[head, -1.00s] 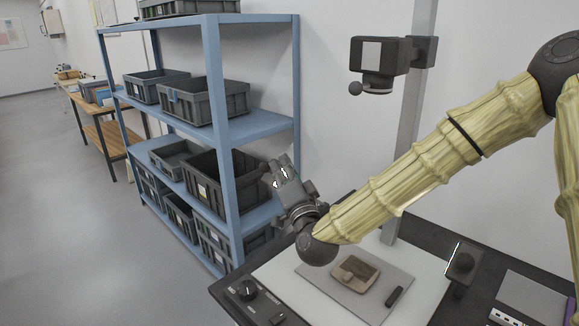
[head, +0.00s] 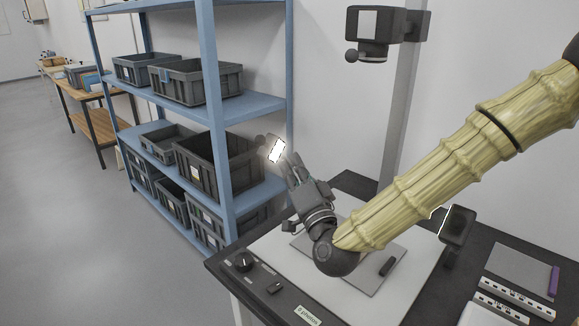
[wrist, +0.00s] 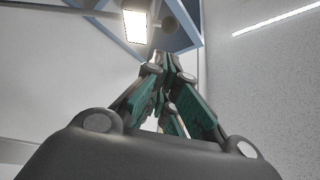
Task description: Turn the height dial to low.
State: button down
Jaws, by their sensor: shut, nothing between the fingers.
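A round black dial (head: 243,262) with a pale pointer mark sits on the dark control strip (head: 262,277) along the bench's near left edge. Its lettering is too small to read, so I cannot tell its setting or whether it is the height dial. A smaller black control (head: 274,287) is to its right. My gripper (head: 291,163) is above and behind the dial, well apart from it, pointing up and away towards the shelf. In the wrist view my gripper (wrist: 170,62) has its fingers together with nothing between them.
A lit lamp panel (head: 277,151) is close to my fingertips; it also shows in the wrist view (wrist: 135,26). A blue shelf (head: 222,180) with grey crates stands behind left. A camera post (head: 402,110) and second lamp (head: 459,225) stand right. The grey mat (head: 365,283) is partly hidden.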

aim_at(244, 262)
jog(key=k, duration=1)
